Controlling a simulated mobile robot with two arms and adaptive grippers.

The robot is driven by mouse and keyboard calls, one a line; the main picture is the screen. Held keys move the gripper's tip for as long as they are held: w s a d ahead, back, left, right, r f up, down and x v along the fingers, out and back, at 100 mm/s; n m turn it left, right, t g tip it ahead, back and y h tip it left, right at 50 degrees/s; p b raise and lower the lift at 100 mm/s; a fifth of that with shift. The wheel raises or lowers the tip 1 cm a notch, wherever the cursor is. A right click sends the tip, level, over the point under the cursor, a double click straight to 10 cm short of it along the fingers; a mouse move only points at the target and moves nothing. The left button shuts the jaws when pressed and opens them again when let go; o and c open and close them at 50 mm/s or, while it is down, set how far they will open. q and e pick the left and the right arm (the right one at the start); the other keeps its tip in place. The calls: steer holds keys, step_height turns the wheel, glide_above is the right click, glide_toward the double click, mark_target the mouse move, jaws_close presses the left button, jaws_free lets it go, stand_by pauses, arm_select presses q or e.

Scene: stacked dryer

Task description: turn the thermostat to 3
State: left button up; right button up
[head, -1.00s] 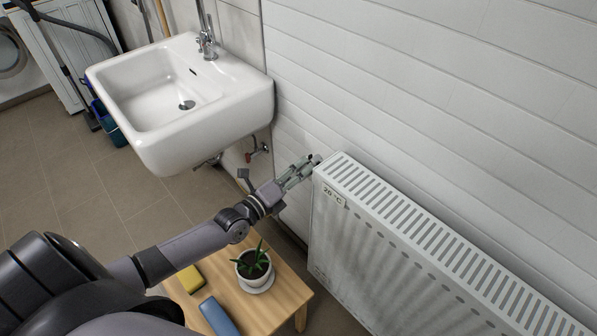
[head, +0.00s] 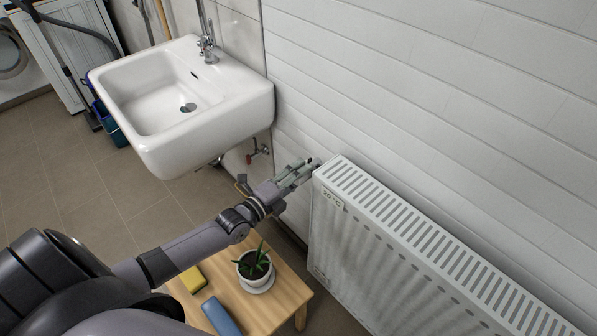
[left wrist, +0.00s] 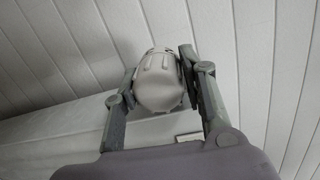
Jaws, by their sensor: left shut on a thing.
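The thermostat knob (left wrist: 158,82) is a pale grey ribbed cap, seen in the left wrist view between the two fingers. My left gripper (left wrist: 157,88) is shut on it, with one finger on each side. Its numbers and pointer cannot be read. In the head view my left gripper (head: 306,166) is at the upper left corner of the white radiator (head: 325,225), and the knob is mostly hidden by the fingers. My right gripper is not in view.
A white sink (head: 180,105) hangs on the wall to the left. Below my arm, a low wooden table (head: 270,305) holds a potted plant (head: 254,268), a yellow block (head: 193,279) and a blue block (head: 220,317).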

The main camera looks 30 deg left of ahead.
arm_select(q)
steer(key=n+p, duration=0.1)
steer(key=n, duration=0.2)
steer(key=shift+n, duration=0.3)
steer(key=n, duration=0.2)
steer(key=shift+n+g, duration=0.3)
steer(key=n, duration=0.3)
steer(key=shift+h+p, duration=0.4)
steer(key=n, duration=0.3)
steer(key=shift+a+f, duration=0.1)
steer(key=shift+n, duration=1.2)
steer(key=n+b, duration=0.1)
steer(key=n, duration=0.2)
steer(key=shift+h, duration=0.4)
steer(key=n+b, duration=0.1)
steer(key=n, duration=0.5)
steer(key=shift+f+h+b, duration=0.1)
steer(key=shift+h+b, duration=0.2)
steer(key=shift+n, duration=0.3)
